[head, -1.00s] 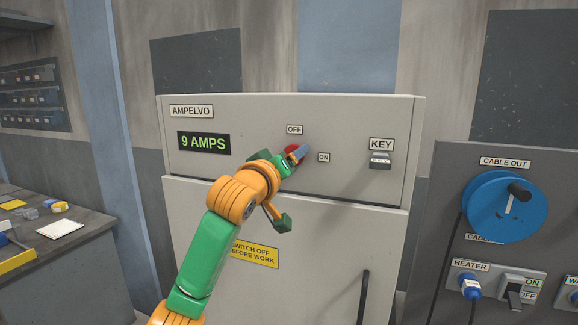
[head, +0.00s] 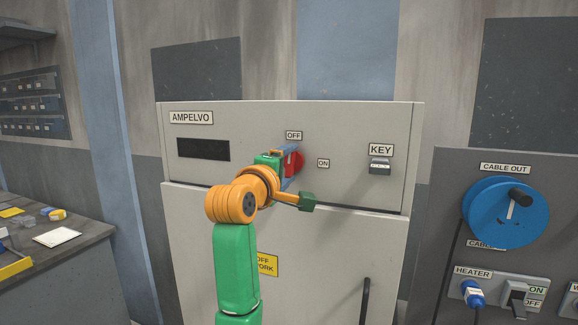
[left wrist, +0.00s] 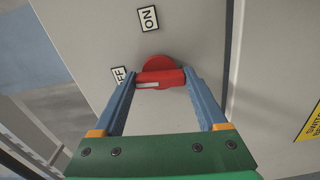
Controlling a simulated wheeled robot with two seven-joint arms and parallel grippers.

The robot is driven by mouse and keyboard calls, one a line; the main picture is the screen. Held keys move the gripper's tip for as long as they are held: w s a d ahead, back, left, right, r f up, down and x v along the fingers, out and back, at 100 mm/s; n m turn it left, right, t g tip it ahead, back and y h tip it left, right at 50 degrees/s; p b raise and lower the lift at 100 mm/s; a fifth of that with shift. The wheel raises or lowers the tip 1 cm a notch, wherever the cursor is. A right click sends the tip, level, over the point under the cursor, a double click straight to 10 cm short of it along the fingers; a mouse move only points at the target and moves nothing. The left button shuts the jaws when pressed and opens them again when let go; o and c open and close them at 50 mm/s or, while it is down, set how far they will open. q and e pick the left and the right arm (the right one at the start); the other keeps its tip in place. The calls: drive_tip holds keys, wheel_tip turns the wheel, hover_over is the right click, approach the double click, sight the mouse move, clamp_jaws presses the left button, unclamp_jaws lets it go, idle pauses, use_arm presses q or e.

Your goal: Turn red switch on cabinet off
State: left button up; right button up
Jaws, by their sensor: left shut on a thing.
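The red switch (head: 295,161) is on the upper front panel of the pale cabinet (head: 340,120), below the OFF label (head: 294,135) and left of the ON label (head: 323,163). My left gripper (head: 290,160) covers part of it. In the left wrist view, the red switch (left wrist: 161,77) has a round base and a bar handle with a white mark, and the blue fingers of my left gripper (left wrist: 160,80) are shut on the two ends of that bar. The white mark lies on the OFF side. The cabinet display (head: 203,149) is dark. My right gripper is out of view.
A key slot (head: 380,165) under a KEY label is to the right on the panel. A grey panel at right carries a blue cable reel (head: 505,209) and a heater plug (head: 473,294). A workbench (head: 70,245) is at left.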

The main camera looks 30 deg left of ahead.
use_arm(q)
drive_tip(key=shift+f+n, duration=0.1)
drive_tip(key=shift+n, duration=0.5)
drive_tip(key=o, duration=1.3)
drive_tip(key=b+v, duration=0.4)
drive_tip(key=v, duration=0.3)
drive_tip(key=shift+s+a, duration=0.1)
